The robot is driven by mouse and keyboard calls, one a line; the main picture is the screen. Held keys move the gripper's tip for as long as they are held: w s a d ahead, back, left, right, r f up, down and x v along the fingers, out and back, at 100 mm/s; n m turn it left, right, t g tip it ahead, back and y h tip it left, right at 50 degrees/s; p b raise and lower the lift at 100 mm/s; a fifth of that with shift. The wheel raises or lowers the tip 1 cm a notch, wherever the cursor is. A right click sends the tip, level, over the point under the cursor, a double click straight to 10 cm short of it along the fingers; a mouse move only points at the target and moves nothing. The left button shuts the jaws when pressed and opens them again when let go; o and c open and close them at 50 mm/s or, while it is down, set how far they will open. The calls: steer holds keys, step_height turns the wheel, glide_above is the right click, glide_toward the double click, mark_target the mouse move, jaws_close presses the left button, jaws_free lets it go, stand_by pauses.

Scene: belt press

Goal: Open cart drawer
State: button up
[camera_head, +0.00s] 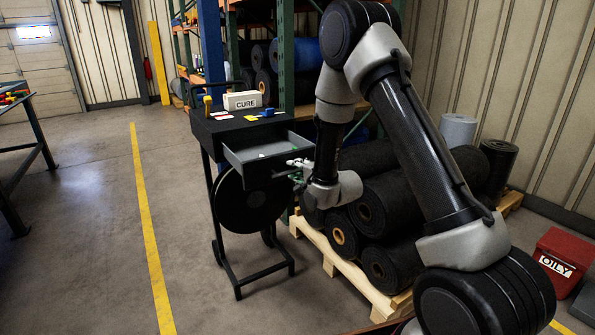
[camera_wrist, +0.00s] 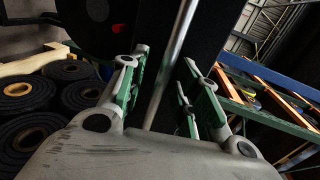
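The black cart (camera_head: 229,128) stands left of my arm. Its grey drawer (camera_head: 262,150) is pulled out toward my gripper, and its inside shows from above. My gripper (camera_head: 297,164) is at the drawer's front. In the wrist view, a silver bar handle (camera_wrist: 173,60) runs between the green-padded fingers of my gripper (camera_wrist: 166,80). The fingers stand apart, with a visible gap on both sides of the bar. I cannot tell whether either finger touches it.
A CURE box (camera_head: 243,100) and small tools lie on the cart top. Black rolls (camera_head: 385,210) on a wooden pallet (camera_head: 342,268) stand to the right, close to my arm. A red OILY bin (camera_head: 563,258) is at far right. Floor left of the cart is clear.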

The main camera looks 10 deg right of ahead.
steer(key=v, duration=0.7)
steer(key=shift+s, duration=0.25)
steer(key=shift+d, duration=0.1)
